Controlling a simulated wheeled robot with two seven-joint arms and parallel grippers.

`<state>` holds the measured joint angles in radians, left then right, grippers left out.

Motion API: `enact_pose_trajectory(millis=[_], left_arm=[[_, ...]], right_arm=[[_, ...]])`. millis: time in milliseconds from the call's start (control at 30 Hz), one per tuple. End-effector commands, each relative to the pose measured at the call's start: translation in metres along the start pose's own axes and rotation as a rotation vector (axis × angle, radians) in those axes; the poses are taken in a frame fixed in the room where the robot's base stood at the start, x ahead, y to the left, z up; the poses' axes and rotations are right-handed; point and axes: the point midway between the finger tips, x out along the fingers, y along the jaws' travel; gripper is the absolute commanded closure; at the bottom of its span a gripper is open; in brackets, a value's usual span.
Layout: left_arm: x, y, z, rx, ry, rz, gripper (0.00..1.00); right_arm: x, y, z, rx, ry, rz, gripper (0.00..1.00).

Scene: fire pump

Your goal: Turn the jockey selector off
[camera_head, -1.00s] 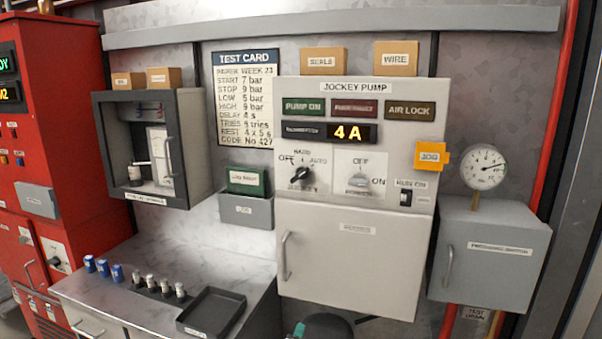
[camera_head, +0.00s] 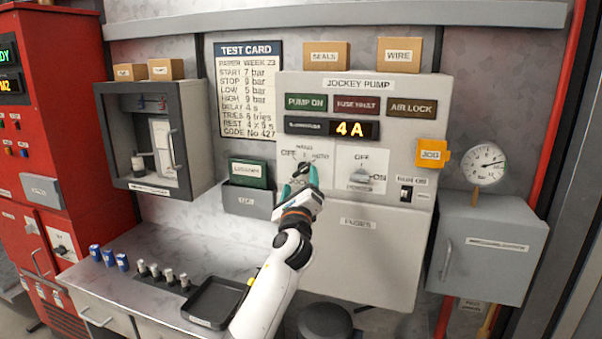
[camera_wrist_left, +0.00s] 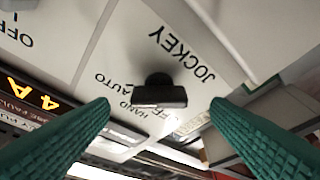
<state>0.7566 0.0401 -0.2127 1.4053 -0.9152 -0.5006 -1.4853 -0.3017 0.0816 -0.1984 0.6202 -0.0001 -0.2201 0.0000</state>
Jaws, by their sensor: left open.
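The jockey selector is a black knob on a white plate marked OFF, HAND and AUTO, on the jockey pump panel (camera_head: 440,200). In the left wrist view the knob (camera_wrist_left: 159,92) sits between the two green fingertips, with visible space on both sides. My left gripper (camera_head: 303,172) is open in front of the selector and partly hides it in the head view. In the left wrist view my left gripper (camera_wrist_left: 160,103) has its fingers apart around the knob, and I see no contact. My right gripper is not in view.
A second selector (camera_head: 361,175) sits just right of the jockey one. The display (camera_head: 352,130) reads 4 A. A yellow JOG box (camera_head: 431,153) is at the panel's right edge. A black tray (camera_head: 213,303) and small cylinders stand on the bench below.

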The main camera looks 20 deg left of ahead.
Motion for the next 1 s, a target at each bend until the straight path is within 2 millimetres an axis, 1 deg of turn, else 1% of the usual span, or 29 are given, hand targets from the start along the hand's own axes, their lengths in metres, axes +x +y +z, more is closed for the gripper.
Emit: enact_pose_trajectory(millis=[33, 100, 300, 433, 667, 767, 933, 967, 1000], left_arm=[[0.009, 0.001, 0.0, -0.001, -0.002, 0.0, 0.28], [0.019, 0.0, 0.0, -0.001, 0.0, -0.001, 0.28], [0.035, 0.001, 0.001, -0.002, -0.001, 0.001, 0.28], [0.038, 0.0, 0.001, -0.002, -0.002, 0.001, 0.28], [0.038, 0.0, 0.001, -0.002, -0.002, 0.001, 0.28], [0.038, 0.0, 0.001, -0.002, -0.002, 0.001, 0.43], [0.038, 0.0, 0.001, -0.002, -0.002, 0.0, 0.71], [0.038, 0.0, 0.001, -0.002, -0.002, 0.0, 0.73], [0.038, 0.0, 0.001, -0.003, -0.002, 0.0, 0.73]], right_arm=[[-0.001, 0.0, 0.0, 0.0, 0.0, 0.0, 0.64], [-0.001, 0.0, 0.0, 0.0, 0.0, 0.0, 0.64], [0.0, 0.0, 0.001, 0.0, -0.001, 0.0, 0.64], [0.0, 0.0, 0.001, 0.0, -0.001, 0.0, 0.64], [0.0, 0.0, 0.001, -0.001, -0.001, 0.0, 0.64], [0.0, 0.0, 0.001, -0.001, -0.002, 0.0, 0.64], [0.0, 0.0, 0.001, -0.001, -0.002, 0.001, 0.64], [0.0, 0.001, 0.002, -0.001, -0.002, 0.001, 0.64], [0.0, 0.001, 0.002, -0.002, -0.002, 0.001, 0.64]])
